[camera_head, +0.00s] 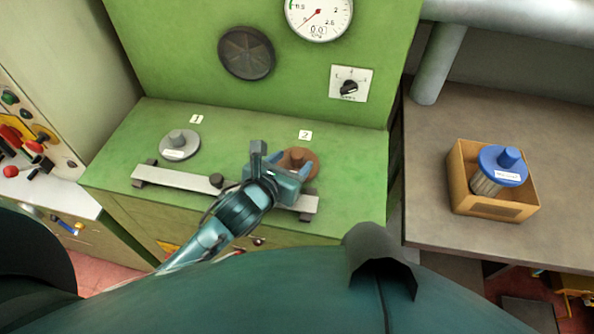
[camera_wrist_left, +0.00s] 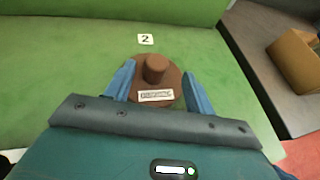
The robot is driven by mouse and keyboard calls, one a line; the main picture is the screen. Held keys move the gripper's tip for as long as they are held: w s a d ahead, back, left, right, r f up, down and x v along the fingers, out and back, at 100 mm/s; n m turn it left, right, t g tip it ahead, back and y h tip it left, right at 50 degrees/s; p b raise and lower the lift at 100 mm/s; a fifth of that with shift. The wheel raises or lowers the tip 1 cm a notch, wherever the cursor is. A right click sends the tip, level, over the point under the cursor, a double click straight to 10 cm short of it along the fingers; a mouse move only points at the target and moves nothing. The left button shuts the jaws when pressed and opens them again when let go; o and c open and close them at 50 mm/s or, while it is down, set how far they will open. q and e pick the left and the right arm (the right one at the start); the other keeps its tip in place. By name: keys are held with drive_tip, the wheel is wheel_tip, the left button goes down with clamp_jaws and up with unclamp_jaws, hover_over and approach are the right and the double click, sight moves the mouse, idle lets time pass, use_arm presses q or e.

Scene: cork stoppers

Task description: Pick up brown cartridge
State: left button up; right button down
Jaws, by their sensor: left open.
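The brown cartridge (camera_head: 299,160) is a round brown disc with a knob on top and a white label. It sits on the green bench by the label marked 2. My left gripper (camera_head: 287,165) is over it in the head view and hides part of it. In the left wrist view the brown cartridge (camera_wrist_left: 156,78) shows between the two blue fingers of my left gripper (camera_wrist_left: 158,90), one on each side. The jaws are open. I cannot tell whether the fingers touch it. My right gripper is not in view.
A grey cartridge (camera_head: 180,144) sits by label 1. A metal bar (camera_head: 172,178) runs along the bench front. A green panel with a gauge (camera_head: 318,14) rises behind. On the right table, a cardboard box (camera_head: 462,180) holds a blue-topped cartridge (camera_head: 502,166).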

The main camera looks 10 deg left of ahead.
sight(295, 156)
use_arm(q)
drive_tip(key=x, duration=0.4)
drive_tip(key=shift+w+a, duration=0.2)
drive_tip(key=shift+w, duration=0.1)
clamp_jaws()
idle(0.3)
